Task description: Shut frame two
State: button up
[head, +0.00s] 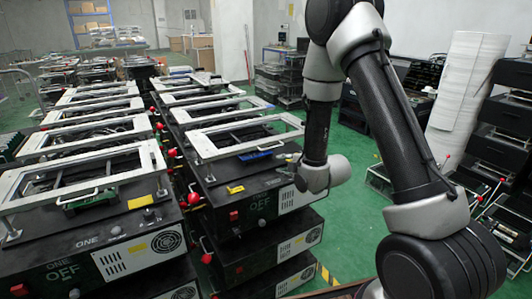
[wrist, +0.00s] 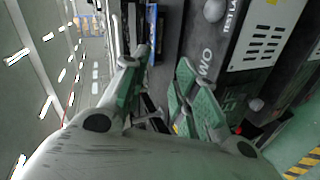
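Frame two is the pale rectangular frame (head: 248,151) on top of the right-hand black unit in the head view. It sits above the unit's dark top, with a gap visible beneath it; its exact angle is hard to tell. My gripper (head: 287,168) is at the near right corner of this unit, just below and beside the frame's near right end. In the wrist view my gripper (wrist: 158,68) has its two green-padded fingers spread apart, with nothing clearly held between them. The unit's "TWO" label (wrist: 205,66) shows beside the right finger.
Unit one, with its own pale frame (head: 80,178), stands close on the left. Red ball-ended levers (head: 193,198) stick up between the units. A blue part (head: 256,154) lies under frame two's near edge. Green floor (head: 345,225) is open on the right.

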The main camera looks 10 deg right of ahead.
jog(key=w+a+n, duration=0.1)
jog(key=w, duration=0.1)
jog(key=w+a+r+t, duration=0.1)
jog(key=w, duration=0.2)
jog(key=w+a+r+n+t, duration=0.1)
jog(key=w, duration=0.2)
jog(key=shift+w+r+n+y, duration=0.25)
jog(key=shift+n+y, duration=0.05)
grip_shut()
